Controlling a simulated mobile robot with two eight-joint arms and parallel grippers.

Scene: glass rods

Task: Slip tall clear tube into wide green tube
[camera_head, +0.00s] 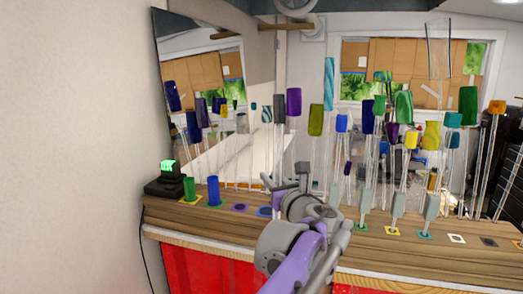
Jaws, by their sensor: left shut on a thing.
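My left gripper (287,182) is over the table's middle. It is shut on what seems to be a clear glass rod, hard to make out against the rods behind. A tall clear tube shape (438,48) stands high at the upper right, in front of the window. A short green tube (190,189) stands at the table's left end, apart from my gripper. I cannot tell which green one is the wide one. My right gripper is not in view.
A blue tube (213,190) stands beside the short green one. A black device with a lit green display (167,178) is at the left corner. Many thin rods with coloured tops crowd the wooden table (200,226). Grey holders (398,204) stand on coloured squares at right.

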